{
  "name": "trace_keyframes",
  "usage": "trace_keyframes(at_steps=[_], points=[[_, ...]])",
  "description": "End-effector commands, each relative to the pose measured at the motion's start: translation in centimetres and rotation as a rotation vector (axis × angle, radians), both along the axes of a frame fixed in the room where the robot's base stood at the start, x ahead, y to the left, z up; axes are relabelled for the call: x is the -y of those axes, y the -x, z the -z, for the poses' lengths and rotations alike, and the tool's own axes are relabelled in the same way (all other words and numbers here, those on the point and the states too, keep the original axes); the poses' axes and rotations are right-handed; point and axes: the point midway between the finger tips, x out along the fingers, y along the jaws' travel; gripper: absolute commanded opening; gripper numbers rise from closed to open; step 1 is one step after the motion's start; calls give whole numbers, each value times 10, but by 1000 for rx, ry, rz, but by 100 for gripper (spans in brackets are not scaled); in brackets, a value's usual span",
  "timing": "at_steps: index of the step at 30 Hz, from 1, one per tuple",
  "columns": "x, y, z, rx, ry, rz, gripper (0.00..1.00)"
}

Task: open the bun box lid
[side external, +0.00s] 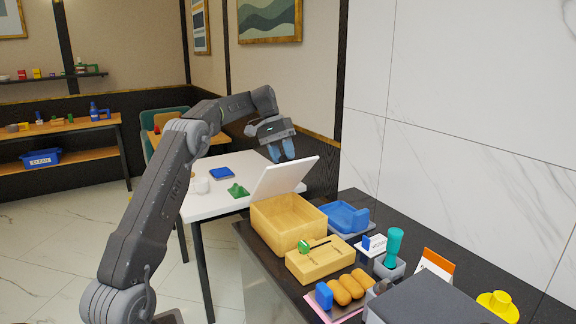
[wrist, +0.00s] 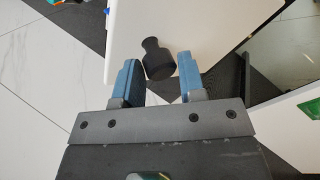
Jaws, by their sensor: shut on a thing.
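The bun box (side external: 290,226) is a pale wooden box on the dark counter. Its white lid (side external: 283,177) is tilted up, standing open at a slant above the box. My gripper (side external: 282,151) is at the upper edge of the lid, fingers pointing down. In the wrist view my gripper (wrist: 157,70) has its two blue fingers on either side of a dark knob (wrist: 157,58), shut on it. The knob is in front of a white surface, which looks like the lid. The knob is hidden in the side view.
A wooden block (side external: 319,263) with a green-ended spoon lies in front of the box. A blue tray (side external: 346,217) is at its right. Buns (side external: 350,285), a teal-topped item (side external: 393,248) and a yellow item (side external: 497,305) are nearer. A white table (side external: 215,203) stands behind.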

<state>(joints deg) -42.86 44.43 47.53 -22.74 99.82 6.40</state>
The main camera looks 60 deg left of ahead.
Motion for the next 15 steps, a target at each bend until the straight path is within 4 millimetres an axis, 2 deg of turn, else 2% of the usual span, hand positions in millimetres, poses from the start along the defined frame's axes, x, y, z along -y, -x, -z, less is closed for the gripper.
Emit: trace_keyframes(at_steps=[1,4,15], points=[[-12,1,5,-7,-13,-15,0],[-19,2,4,-9,-13,-15,0],[-32,2,1,-13,-8,-16,0]])
